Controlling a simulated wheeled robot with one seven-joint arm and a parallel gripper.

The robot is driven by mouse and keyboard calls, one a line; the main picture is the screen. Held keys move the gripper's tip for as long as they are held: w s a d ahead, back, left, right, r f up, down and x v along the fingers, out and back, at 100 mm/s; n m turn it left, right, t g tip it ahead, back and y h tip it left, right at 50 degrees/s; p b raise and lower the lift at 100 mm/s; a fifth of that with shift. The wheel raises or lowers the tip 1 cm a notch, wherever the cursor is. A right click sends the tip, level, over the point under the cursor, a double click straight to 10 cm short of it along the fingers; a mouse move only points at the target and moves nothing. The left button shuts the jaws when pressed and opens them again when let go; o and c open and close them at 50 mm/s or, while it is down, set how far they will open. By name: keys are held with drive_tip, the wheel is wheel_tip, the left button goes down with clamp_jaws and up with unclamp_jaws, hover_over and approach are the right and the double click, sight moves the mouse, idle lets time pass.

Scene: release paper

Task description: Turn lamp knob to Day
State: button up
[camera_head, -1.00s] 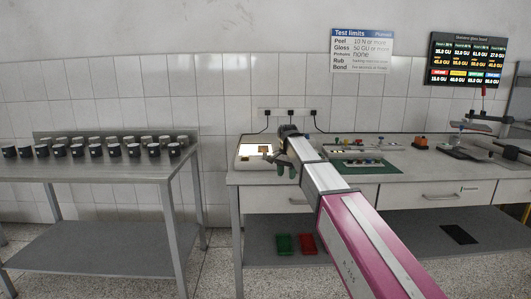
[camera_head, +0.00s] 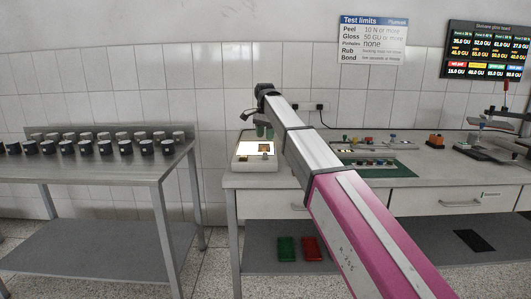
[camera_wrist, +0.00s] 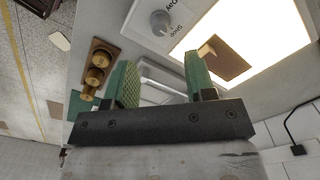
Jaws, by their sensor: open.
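The lamp box (camera_head: 240,162) sits at the left end of the bench, its bright white panel lit. A brown square patch (camera_wrist: 222,58) lies on the lit panel in the wrist view. The grey round lamp knob (camera_wrist: 160,21) is on the white face beside the panel, with "Shop" and "Day" printed near it. I cannot tell which label it points to. My gripper (camera_wrist: 156,62) is open and empty, its green fingers apart and clear of the knob. In the head view my gripper (camera_head: 263,131) hangs just above the back of the lamp box.
A brown block with several brass weights (camera_wrist: 97,68) shows in the wrist view. A green mat (camera_head: 385,169) with small coloured parts lies right of my arm. A steel table (camera_head: 100,168) with black cups stands left. Wall sockets (camera_head: 320,107) are behind the bench.

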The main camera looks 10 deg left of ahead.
sight(265, 156)
wheel_tip(265, 156, down, 8)
drive_tip(key=shift+f, duration=0.1)
idle(0.4)
drive_tip(key=c, duration=0.9)
